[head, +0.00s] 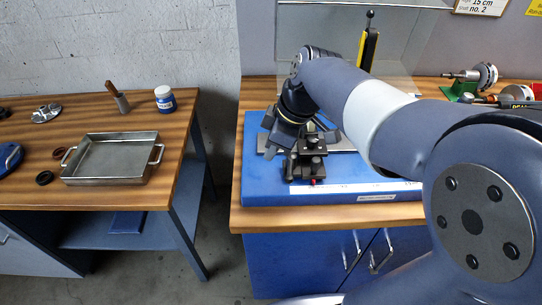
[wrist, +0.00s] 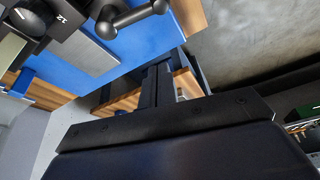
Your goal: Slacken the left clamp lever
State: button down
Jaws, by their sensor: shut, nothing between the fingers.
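A black clamp lever (wrist: 130,18) with a rounded end shows at the top of the wrist view, beside a grey plate. In the head view a black clamp block (head: 312,160) stands on the left part of the blue machine base (head: 258,185); its lever is not clearly made out there. My gripper (head: 271,138) is over the left end of that base, close to the block and partly merged with it in the picture. In the wrist view my gripper (wrist: 157,78) is shut and empty, apart from the lever.
A clear shield (head: 330,40) and a yellow-and-black upright (head: 368,45) stand behind the base. A metal tray (head: 110,180), a blue-labelled jar (head: 165,99) and a brush (head: 119,99) are on the left bench. A gap separates the benches. My arm hides the base's right part.

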jog(key=v, duration=0.6)
jog(key=shift+d+r, duration=0.3)
jog(key=shift+f, duration=0.1)
jog(key=shift+w+a+f+m+t+h+p, duration=0.25)
jog(key=shift+w+f+m+t+h+p, duration=0.3)
jog(key=shift+w+f+m+p, duration=1.3)
jog(key=shift+w+a+f+m+t+h+p, duration=0.3)
jog(key=shift+w+f+m+h, duration=0.75)
jog(key=shift+m, duration=2.05)
jog(key=shift+w+a+f+m+t+h+p, duration=0.25)
jog(key=shift+w+f+m+t+h+p, duration=0.25)
jog(key=shift+w+f+m+p, duration=1.1)
jog(key=shift+m+b, duration=0.85)
jog(key=shift+m, duration=0.2)
jog(key=v, duration=0.6)
jog(key=shift+r, duration=0.25)
